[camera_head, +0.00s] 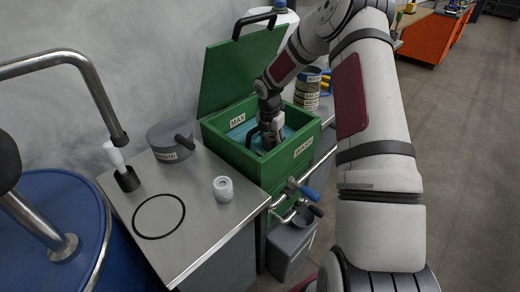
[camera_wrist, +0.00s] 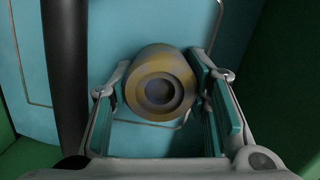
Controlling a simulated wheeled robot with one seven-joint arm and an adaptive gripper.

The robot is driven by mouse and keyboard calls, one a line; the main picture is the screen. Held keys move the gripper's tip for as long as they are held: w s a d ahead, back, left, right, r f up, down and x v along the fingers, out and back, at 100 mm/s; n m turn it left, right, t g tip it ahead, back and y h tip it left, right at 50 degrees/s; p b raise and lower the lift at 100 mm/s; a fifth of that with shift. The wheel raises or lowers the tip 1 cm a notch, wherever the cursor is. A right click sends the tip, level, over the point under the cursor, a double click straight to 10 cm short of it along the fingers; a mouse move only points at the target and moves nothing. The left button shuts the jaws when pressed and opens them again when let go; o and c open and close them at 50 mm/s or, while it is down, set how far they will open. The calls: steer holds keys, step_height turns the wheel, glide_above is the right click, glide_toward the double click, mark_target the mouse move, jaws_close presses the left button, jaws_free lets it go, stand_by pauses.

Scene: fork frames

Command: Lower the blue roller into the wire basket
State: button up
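The roller (camera_wrist: 158,88) shows end-on in the wrist view as a round, yellowish-grey body with a dark centre; no blue shows on it. My gripper (camera_wrist: 160,80) has a teal-padded finger on each side of it and appears shut on it. In the head view my gripper (camera_head: 272,138) reaches down into the open green tank (camera_head: 237,155), and the roller is hidden. A thin wire outline on light blue, perhaps part of the wire basket (camera_wrist: 28,100), shows behind the roller in the wrist view. How deep the roller sits relative to it I cannot tell.
A dark upright bar (camera_wrist: 66,80) stands left of my gripper. The tank's green lid (camera_head: 240,70) is raised behind. A grey lidded pot (camera_head: 171,142), a small white cylinder (camera_head: 223,189) and a black ring (camera_head: 159,216) are on the steel bench (camera_head: 200,225). Valve handles (camera_head: 305,192) project below the tank.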

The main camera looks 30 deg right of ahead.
steer(key=o, duration=0.5)
steer(key=shift+c, duration=0.2)
steer(key=r, duration=0.7)
steer(key=a+r, duration=0.1)
steer(key=r, duration=0.3)
steer(key=shift+s+r, duration=0.15)
steer(key=shift+s, duration=0.15)
steer(key=s+a+r+m+t+h+p, duration=0.1)
steer(key=s+a+r+m, duration=0.45)
steer(key=s+r, duration=0.35)
steer(key=s+a+r+m+h+p, duration=0.1)
steer(key=s+a+r+m, duration=0.45)
steer(key=r, duration=0.45)
steer(key=s+a+r+m+t+y, duration=0.1)
steer(key=s+a+m, duration=0.2)
steer(key=s, duration=0.4)
steer(key=s+a+r+m+y, duration=0.1)
steer(key=s+a+m, duration=0.2)
steer(key=s+m, duration=0.2)
steer(key=s+a+r+m+t+y+p, duration=0.1)
steer(key=s+a+m, duration=0.2)
steer(key=s, duration=0.7)
steer(key=shift+r+m+t, duration=0.3)
steer(key=shift+r+m, duration=0.1)
steer(key=shift+m, duration=0.3)
